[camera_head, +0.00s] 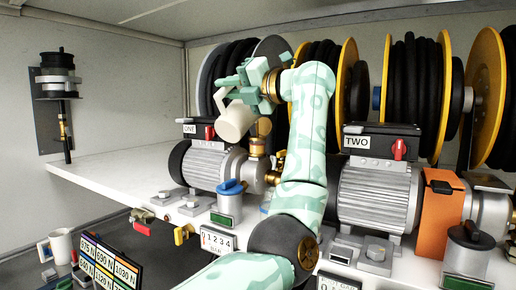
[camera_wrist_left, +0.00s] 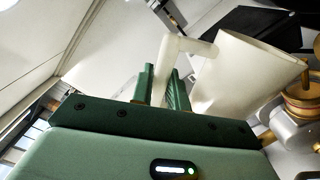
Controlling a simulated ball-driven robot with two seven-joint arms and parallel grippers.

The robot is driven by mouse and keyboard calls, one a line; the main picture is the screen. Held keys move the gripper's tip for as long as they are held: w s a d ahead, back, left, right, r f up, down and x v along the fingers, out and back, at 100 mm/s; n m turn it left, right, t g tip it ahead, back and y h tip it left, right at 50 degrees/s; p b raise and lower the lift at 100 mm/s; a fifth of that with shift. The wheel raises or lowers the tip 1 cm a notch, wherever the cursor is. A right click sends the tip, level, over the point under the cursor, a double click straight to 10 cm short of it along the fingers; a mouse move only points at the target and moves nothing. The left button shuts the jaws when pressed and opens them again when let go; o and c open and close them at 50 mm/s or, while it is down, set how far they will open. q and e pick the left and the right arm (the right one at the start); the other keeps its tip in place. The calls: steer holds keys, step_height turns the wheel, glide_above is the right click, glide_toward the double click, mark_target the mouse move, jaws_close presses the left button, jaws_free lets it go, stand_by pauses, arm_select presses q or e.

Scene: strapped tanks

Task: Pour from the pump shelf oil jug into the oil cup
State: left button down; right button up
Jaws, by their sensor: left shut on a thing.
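My left gripper (camera_head: 233,88) is raised above pump ONE, and its green fingers also show in the left wrist view (camera_wrist_left: 161,82). It is shut on the handle of the off-white oil jug (camera_head: 235,121). In the left wrist view the jug (camera_wrist_left: 245,75) is tilted, with its wide rim toward the right. A brass cup-like fitting on pump ONE (camera_head: 257,147), apparently the oil cup, is just below and right of the jug. They look apart. I cannot see oil or a stream. My right gripper is not in view.
Hose reels with yellow flanges (camera_head: 484,95) stand behind the pumps. Pump TWO (camera_head: 375,190) is right of my arm. A blue-lidded canister (camera_head: 229,202) stands in front of pump ONE. The white shelf (camera_head: 120,172) is clear at the left. A mug (camera_head: 61,245) is lower left.

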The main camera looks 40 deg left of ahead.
arm_select(q)
steer(key=shift+w+r+m, duration=0.35)
steer(key=shift+r+m, duration=0.15)
steer(key=shift+r, duration=0.1)
steer(key=shift+f, duration=0.1)
stand_by(0.7)
steer(key=s+f+n+b, duration=0.1)
steer(key=b, duration=0.1)
steer(key=shift+s+f+n+b, duration=0.1)
steer(key=shift+f+n+b, duration=0.2)
steer(key=shift+f+b, duration=0.1)
steer(key=shift+s+f+n+b, duration=0.2)
steer(key=shift+s+n+b, duration=0.05)
steer(key=shift+n+b, duration=0.15)
steer(key=shift+s+d, duration=0.1)
steer(key=shift+r, duration=0.15)
steer(key=shift+n, duration=0.3)
